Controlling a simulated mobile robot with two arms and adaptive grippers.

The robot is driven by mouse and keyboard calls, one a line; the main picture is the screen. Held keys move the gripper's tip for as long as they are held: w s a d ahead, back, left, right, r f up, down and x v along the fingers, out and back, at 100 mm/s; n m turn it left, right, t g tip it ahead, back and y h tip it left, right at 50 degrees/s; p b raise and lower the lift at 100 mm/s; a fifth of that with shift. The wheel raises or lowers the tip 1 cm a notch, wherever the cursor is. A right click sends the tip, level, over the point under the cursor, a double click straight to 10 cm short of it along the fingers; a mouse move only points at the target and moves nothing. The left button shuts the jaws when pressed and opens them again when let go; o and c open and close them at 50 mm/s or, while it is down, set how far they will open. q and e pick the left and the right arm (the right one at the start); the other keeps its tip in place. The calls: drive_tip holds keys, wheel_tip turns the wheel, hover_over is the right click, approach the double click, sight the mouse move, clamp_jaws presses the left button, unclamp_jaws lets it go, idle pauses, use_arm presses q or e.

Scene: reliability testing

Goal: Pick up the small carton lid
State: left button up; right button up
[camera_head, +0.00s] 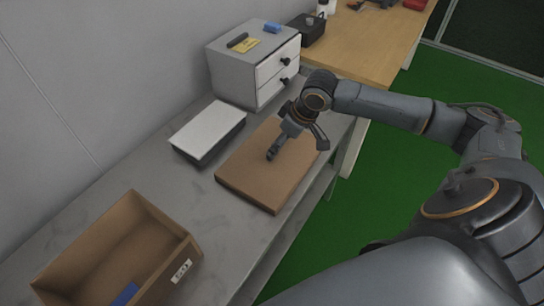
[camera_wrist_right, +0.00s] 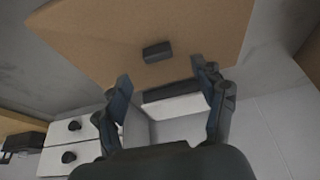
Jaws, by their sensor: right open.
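The small carton lid is most likely the flat brown rectangular panel (camera_head: 250,180) on the grey bench; in the right wrist view its brown face (camera_wrist_right: 110,35) fills the top. A small dark block (camera_wrist_right: 157,52) sits on that face, like a handle. My right gripper (camera_head: 296,149) is over the far half of the panel. In the right wrist view its two fingers (camera_wrist_right: 167,78) are spread, with nothing between them, and the dark block shows just beyond the fingertips. Whether a finger touches the panel is unclear. My left gripper is out of view.
An open brown carton (camera_head: 105,228) with a blue item inside stands at the near left. A white-topped dark box (camera_head: 208,128) lies beside the panel. A drawer cabinet (camera_head: 230,75) stands behind. Bare bench (camera_head: 215,225) lies between carton and panel.

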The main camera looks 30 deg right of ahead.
sight(275, 157)
drive_tip(key=x, duration=0.3)
drive_tip(key=shift+d+f, duration=0.1)
drive_tip(key=x, duration=0.2)
drive_tip(key=shift+w+f, duration=0.25)
drive_tip(key=shift+f, duration=0.05)
drive_tip(key=shift+w+f, duration=0.15)
drive_tip(key=shift+f, duration=0.15)
drive_tip(key=c, duration=1.1)
drive_tip(key=shift+c, duration=0.7)
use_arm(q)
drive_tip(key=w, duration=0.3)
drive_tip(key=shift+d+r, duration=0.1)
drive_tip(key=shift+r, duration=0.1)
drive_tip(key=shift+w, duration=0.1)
